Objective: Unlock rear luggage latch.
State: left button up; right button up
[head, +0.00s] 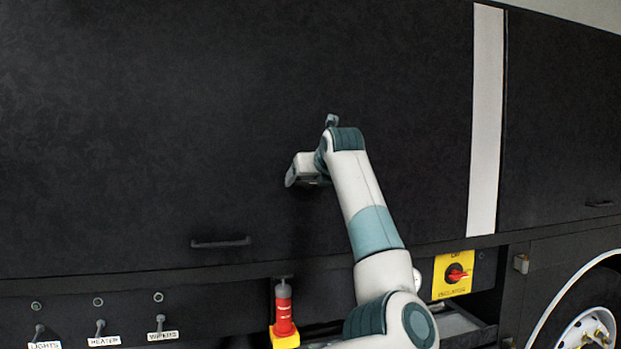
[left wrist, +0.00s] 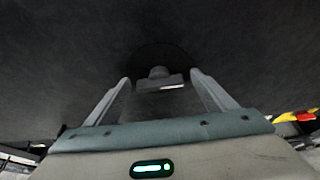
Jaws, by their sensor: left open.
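A latch (left wrist: 160,84) shows in the left wrist view as a small grey T-shaped handle on a dark round plate, set in the black panel. No label on it shows. My left gripper (left wrist: 160,78) is open, with one finger on each side of the handle and visible gaps between. I cannot tell how deep the fingertips reach around it. In the head view my left gripper (head: 304,171) is up against the large black luggage panel (head: 180,110), and its own body hides the latch there. My right gripper is in neither view.
Dark pull handles (head: 221,242) (head: 600,204) sit low on the panels. Below are labelled toggle switches (head: 101,327), a red cylinder (head: 283,312) and a yellow plate with a red rotary switch (head: 454,274). A wheel (head: 588,331) is at lower right.

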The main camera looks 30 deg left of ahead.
pick_arm(q)
jog(key=shift+c, duration=0.3)
jog(key=c, duration=1)
jog(key=shift+m, duration=0.3)
jog(key=shift+w+d+f+m+g+y+b, duration=0.1)
jog(key=shift+m+g+y+b, duration=0.3)
jog(key=shift+m+b, duration=0.15)
jog(key=shift+w+d+f+m+g+y+b, duration=0.1)
jog(key=shift+m+g+y+b, duration=0.25)
jog(key=shift+m, duration=0.2)
jog(key=m+g+y+b, duration=0.1)
jog(key=m+y, duration=0.1)
jog(key=m, duration=0.2)
jog(key=shift+w+d+b, duration=0.1)
jog(key=shift+w+b, duration=0.05)
jog(key=shift+b, duration=0.15)
jog(key=m+y+b, duration=0.1)
jog(key=m+g, duration=0.1)
jog(key=m, duration=0.1)
jog(key=shift+d+f+y+b, duration=0.1)
jog(key=shift+f+y+b, duration=0.2)
jog(key=shift+y+b, duration=0.1)
jog(key=shift+w+f+m+y+b, duration=0.1)
jog(key=shift+m+y+b, duration=0.75)
jog(key=shift+m, duration=1.05)
